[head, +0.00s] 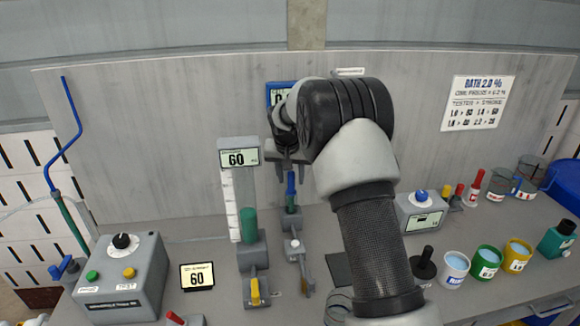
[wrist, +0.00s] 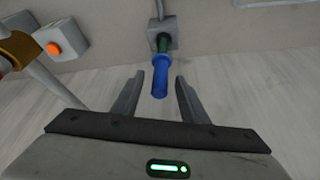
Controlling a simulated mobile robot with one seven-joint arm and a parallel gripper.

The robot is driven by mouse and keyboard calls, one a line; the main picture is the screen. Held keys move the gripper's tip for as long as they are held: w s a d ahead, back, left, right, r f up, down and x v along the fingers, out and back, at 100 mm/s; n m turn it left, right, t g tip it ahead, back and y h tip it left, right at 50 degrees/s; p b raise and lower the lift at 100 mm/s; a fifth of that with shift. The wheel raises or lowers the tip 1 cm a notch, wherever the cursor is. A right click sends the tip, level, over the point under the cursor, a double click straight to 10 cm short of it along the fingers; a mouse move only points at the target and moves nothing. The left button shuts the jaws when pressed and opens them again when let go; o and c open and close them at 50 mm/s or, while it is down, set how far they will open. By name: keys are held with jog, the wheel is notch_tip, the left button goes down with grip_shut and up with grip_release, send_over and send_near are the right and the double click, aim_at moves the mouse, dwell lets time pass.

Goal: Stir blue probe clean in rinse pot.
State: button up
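The blue probe (head: 291,184) stands upright in a grey stand at the middle of the bench, directly below my gripper (head: 287,159). In the wrist view the blue probe (wrist: 160,78) lies between the two spread fingers of my gripper (wrist: 159,80), with a gap on both sides. A green part and a grey block show beyond its blue end. My gripper is open and holds nothing. A white pot with a blue label (head: 453,281) and pale blue liquid stands at the right; it looks like the rinse pot, but its label is too small to read surely.
Green (head: 487,271) and yellow (head: 515,264) pots stand right of the white pot, with a black-knobbed stand (head: 424,265) to its left. My arm hides part of the bench between probe and pots.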

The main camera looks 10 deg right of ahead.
jog(key=shift+w+d+f, duration=0.1)
jog(key=shift+w+f, duration=0.15)
jog(key=shift+f, duration=0.45)
grip_shut()
jog(key=c, duration=0.9)
grip_release()
grip_shut()
jog(key=shift+r, duration=0.15)
jog(key=shift+r+p, duration=1.4)
jog(key=shift+r, duration=1)
jog(key=shift+r, duration=0.1)
jog(key=shift+r+p, duration=1.4)
jog(key=shift+r, duration=0.9)
